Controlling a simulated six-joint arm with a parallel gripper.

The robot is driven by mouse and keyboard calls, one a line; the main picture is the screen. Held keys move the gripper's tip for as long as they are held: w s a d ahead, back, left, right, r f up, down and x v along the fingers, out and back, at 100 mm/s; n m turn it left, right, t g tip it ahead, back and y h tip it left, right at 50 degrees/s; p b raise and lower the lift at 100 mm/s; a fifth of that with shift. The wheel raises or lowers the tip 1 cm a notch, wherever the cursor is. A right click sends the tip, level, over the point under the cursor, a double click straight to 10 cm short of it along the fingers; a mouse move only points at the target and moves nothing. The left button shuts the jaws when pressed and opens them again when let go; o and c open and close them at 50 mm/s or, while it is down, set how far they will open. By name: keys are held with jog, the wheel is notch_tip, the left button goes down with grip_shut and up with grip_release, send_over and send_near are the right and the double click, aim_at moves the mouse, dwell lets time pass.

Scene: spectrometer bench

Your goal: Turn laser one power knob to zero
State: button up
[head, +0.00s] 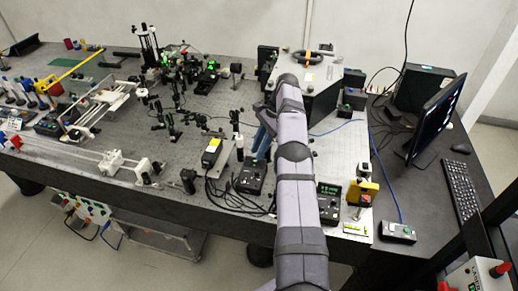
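A black control box (251,177) with a small green display and knobs stands on the bench, left of my arm. A second black control box (329,203) with a green display stands right of my arm, which partly covers it. I cannot read which box is laser one, and single knobs are too small to make out. My gripper (261,146) hangs from the folded wrist and points down, just above and behind the left box in the picture. Whether its fingers touch the box is unclear. The two blue-grey fingers look close together, but their gap is not clear.
A yellow-and-black laser module (212,151) with looping black cables stands left of the control boxes. A yellow device (361,191) stands to the right. Dense optics mounts (175,75) fill the back left. A monitor (437,116) and keyboard (462,189) are at the right.

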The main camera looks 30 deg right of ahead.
jog(key=shift+o, duration=1.4)
notch_tip(320, 180, up, 7)
jog(key=w+d+t+h+b, duration=0.1)
jog(key=w+t+b, duration=0.1)
jog(key=b, duration=0.6)
jog(key=s+a+r+b, duration=0.3)
jog(key=s+b, duration=0.1)
jog(key=b, duration=0.1)
jog(key=s+a+f+m+h, duration=0.15)
jog(key=s+f+m, duration=0.35)
jog(key=f+m, duration=0.6)
jog(key=w+d+f+m+t, duration=0.1)
jog(key=m, duration=0.1)
jog(key=w+d+f+m+t+h, duration=0.1)
jog(key=w+d+m, duration=0.1)
jog(key=shift+w+d+f+m, duration=0.15)
jog(key=shift+w+f+m, duration=0.05)
jog(key=shift+m, duration=0.1)
